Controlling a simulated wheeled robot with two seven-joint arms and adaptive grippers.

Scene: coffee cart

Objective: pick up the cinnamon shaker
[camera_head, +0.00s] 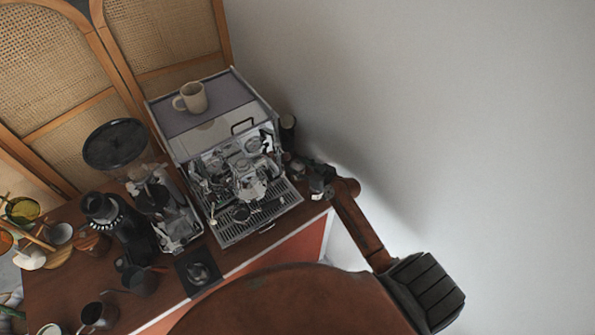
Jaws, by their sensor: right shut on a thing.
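The brown forearm of my right arm comes in from the lower right. It ends at my right gripper (322,174), small and dark in this view, at the right end of the wooden cart top. The gripper is shut on a small dark jar with a pale patch (318,190), which appears to be the cinnamon shaker. The gripper and its shadowed surroundings hide part of the jar, and I cannot tell whether it touches the cart top. My left gripper is not in view.
The espresso machine (215,140) stands just left of the gripper, with a beige mug (193,97) on top. A dark canister (288,128) stands beside it. A bare wall is at right.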

